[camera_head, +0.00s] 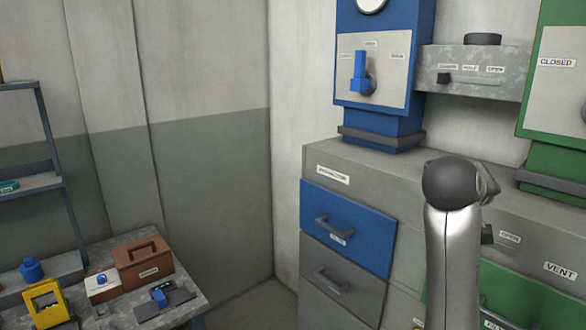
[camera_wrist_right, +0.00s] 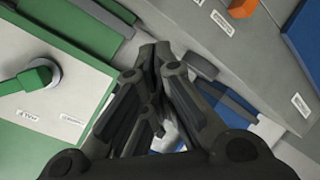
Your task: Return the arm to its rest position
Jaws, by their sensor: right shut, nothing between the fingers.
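My right arm (camera_head: 455,240) rises from the bottom in the head view, in front of the grey cabinet. Its hand is hidden behind the arm's rounded dark joint there. In the right wrist view my right gripper (camera_wrist_right: 155,55) has its dark fingers together at the tips and holds nothing. Behind it in that view are a green panel (camera_wrist_right: 60,130) with a green lever handle (camera_wrist_right: 30,82) and a grey surface with labels. My left gripper is in neither view.
A blue unit (camera_head: 350,75) with a blue lever (camera_head: 360,72) and a green unit (camera_head: 555,150) stand on the grey cabinet (camera_head: 345,160), which has blue (camera_head: 350,220) and grey drawers. A workbench (camera_head: 190,300) at left carries a brown box (camera_head: 142,265) and a yellow device (camera_head: 45,303). Floor between is open.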

